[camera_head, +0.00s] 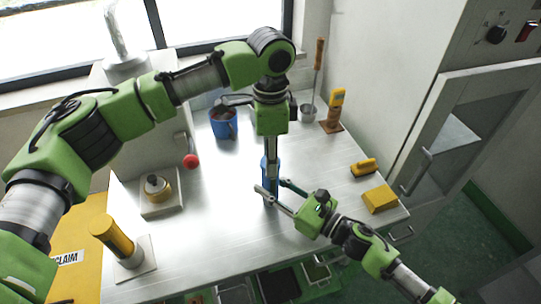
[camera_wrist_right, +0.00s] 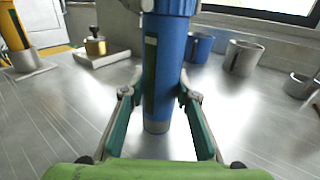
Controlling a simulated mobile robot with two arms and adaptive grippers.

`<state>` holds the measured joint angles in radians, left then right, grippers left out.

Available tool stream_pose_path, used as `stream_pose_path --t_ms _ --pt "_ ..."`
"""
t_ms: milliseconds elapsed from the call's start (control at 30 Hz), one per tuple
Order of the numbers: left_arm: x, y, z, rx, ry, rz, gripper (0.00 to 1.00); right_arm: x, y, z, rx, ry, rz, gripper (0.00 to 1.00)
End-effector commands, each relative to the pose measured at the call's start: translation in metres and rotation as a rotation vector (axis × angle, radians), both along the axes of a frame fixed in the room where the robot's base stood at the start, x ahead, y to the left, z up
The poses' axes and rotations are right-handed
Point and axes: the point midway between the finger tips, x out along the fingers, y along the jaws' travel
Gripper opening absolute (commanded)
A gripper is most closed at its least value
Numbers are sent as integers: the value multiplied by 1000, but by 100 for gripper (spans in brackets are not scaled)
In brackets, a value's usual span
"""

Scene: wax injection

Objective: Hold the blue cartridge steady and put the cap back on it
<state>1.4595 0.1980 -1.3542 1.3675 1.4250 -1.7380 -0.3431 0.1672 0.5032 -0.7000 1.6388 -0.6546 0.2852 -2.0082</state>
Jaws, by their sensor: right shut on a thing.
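The blue cartridge (camera_head: 268,166) stands upright on the bench's metal top, a tall blue cylinder with a grey lower band; it also fills the middle of the right wrist view (camera_wrist_right: 165,75). My right gripper (camera_head: 275,190) comes from the lower right and is shut on the cartridge, one finger on each side. My left gripper (camera_head: 270,152) points straight down over the cartridge's top and hides it in the head view. In the right wrist view a wider blue piece (camera_wrist_right: 172,6), seemingly the cap, is at the cartridge's top, cut by the frame edge. Whether the left fingers grip it is unclear.
A blue mug (camera_head: 223,124) and a metal cup (camera_head: 307,112) stand behind. A yellow cylinder (camera_head: 115,238) and a brass pot (camera_head: 157,188) are at left. Yellow blocks (camera_head: 380,199) lie at right. An open cabinet door (camera_head: 432,150) flanks the bench.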

Motion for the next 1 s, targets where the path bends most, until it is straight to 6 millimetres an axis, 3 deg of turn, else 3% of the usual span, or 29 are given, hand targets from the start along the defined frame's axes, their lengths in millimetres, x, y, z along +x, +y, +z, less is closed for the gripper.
stream_pose_path --t_ms 100,133,200,533,667,1000 --pt "1 1 0 2 -1 12 9 0 0 1 1 -1 0 0" --pt "1 1 0 2 -1 12 37 0 0 1 1 -1 0 0" --pt "1 1 0 2 -1 13 54 0 0 1 1 -1 0 0" --pt "0 0 1 1 -1 13 54 0 0 1 1 -1 0 0" --pt "1 0 10 -1 -2 14 54 0 0 1 1 -1 0 0" --pt "2 0 78 -1 -4 14 54 0 0 1 1 -1 0 0"
